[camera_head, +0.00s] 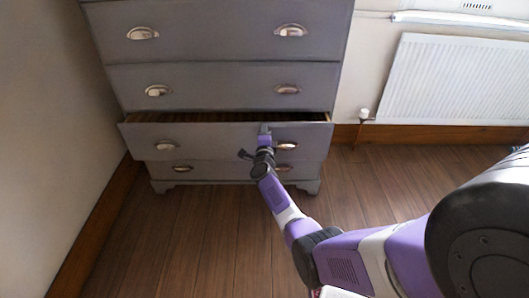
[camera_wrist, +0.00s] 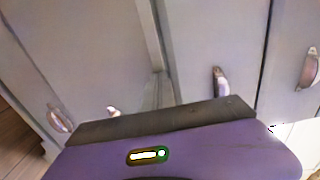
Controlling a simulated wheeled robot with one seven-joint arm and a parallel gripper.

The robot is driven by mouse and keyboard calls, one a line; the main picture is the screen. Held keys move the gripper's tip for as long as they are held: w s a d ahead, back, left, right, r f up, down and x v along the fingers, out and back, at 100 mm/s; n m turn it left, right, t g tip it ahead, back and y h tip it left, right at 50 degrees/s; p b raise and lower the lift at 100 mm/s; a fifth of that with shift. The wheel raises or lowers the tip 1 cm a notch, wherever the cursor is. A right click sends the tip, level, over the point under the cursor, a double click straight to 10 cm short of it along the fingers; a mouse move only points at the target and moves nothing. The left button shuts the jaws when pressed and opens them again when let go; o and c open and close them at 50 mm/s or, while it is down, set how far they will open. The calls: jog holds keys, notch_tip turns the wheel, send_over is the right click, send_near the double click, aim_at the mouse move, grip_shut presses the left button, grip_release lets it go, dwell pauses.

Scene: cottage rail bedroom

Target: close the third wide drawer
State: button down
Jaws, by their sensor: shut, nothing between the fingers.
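The grey third wide drawer (camera_head: 215,140) of the chest is pulled out a little, with a dark gap along its top edge. It has a metal cup handle on each side. My gripper (camera_head: 265,129) is shut and empty at the upper part of the drawer front, just left of the right handle (camera_head: 286,146). It looks very close to the front, but I cannot tell if it touches. In the wrist view, the drawer front (camera_wrist: 105,50) is turned sideways, and my gripper's fingers (camera_wrist: 161,90) show near the drawer's top edge. My gripper's housing hides the lower part of that view.
The top drawer (camera_head: 215,30) and second drawer (camera_head: 215,85) look shut. The bottom drawer (camera_head: 225,170) is partly hidden under the open one. A wall (camera_head: 40,120) stands close on the left. A white radiator (camera_head: 460,80) hangs at right. The wooden floor (camera_head: 190,240) in front is clear.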

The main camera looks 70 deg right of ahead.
jog(key=b+x, duration=0.5)
jog(key=x, duration=0.3)
jog(key=shift+r, duration=0.15)
jog(key=shift+d, duration=0.2)
